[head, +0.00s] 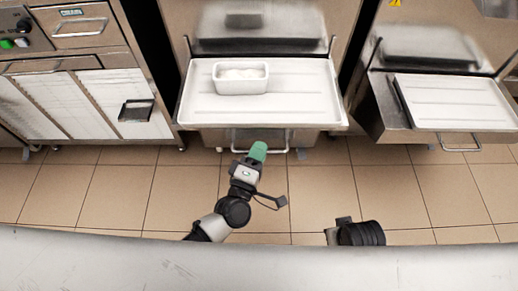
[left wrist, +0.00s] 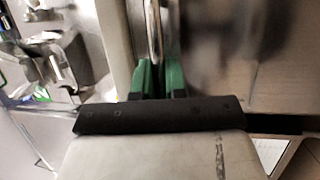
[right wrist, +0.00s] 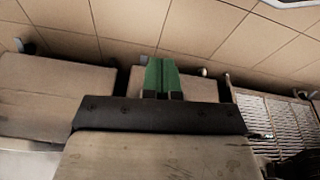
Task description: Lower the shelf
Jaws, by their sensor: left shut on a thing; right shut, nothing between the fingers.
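The shelf (head: 300,103) of the middle batch freezer is a wide white ribbed tray standing out from the machine's front. A white rectangular tub (head: 228,87) with pale contents sits on it, left of centre. A metal handle (head: 275,150) hangs below the shelf's front edge. My left gripper (head: 259,151) has its green fingers at this handle and is shut on it. In the left wrist view a metal bar (left wrist: 154,30) runs between the green fingers. My right gripper (right wrist: 162,76) is shut and empty; its fingers show only in the right wrist view.
Another freezer with a similar white shelf (head: 455,102) stands at the right. A steel cabinet (head: 95,90) with a drawer and white front panels stands at the left. The tiled floor (head: 400,195) in front is clear apart from my arms.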

